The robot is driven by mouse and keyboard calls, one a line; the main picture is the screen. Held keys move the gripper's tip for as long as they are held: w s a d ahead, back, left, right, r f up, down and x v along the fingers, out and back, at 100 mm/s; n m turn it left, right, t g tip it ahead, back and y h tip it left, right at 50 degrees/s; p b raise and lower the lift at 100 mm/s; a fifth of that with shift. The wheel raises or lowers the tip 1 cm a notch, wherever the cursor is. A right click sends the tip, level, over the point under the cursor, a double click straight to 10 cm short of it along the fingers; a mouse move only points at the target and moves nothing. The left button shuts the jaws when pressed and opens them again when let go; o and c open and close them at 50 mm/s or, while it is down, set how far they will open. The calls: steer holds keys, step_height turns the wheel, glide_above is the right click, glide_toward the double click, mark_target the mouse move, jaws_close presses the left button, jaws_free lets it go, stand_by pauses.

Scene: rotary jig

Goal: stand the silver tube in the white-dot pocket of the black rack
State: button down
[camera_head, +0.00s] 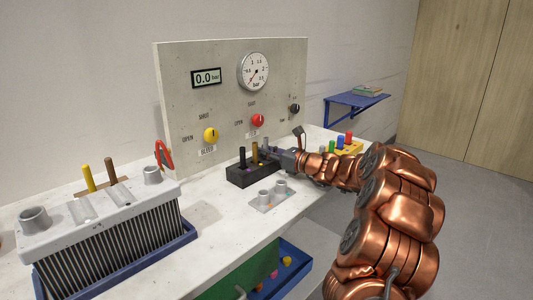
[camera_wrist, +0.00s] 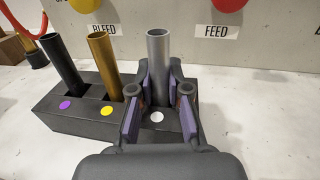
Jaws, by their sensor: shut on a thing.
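My gripper (camera_wrist: 158,105) is shut on the silver tube (camera_wrist: 159,55), which stands upright between its fingers at the right end of the black rack (camera_wrist: 75,122). The white dot (camera_wrist: 156,117) shows just in front of the tube, between the fingers. The tube's lower end is hidden, so I cannot tell how deep it sits in the pocket. A black tube (camera_wrist: 60,60) stands by the purple dot (camera_wrist: 65,104) and a brass tube (camera_wrist: 103,58) by the yellow dot (camera_wrist: 106,111). In the head view my gripper (camera_head: 284,157) reaches the rack (camera_head: 240,176) from the right.
The upright panel (camera_head: 185,105) with knobs and a gauge (camera_head: 254,71) stands behind the rack. A plate with grey cups (camera_head: 265,197) lies in front. A yellow holder (camera_head: 350,148) with coloured pegs is at right; a finned block (camera_head: 105,240) is at left.

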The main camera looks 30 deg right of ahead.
steer(key=c, duration=1.1)
jaws_free()
steer(key=shift+c, duration=0.2)
steer(key=p+v, duration=0.1)
steer(key=v, duration=1)
steer(key=shift+s+d+r, duration=0.1)
steer(key=shift+s+d, duration=0.05)
steer(key=shift+s, duration=0.35)
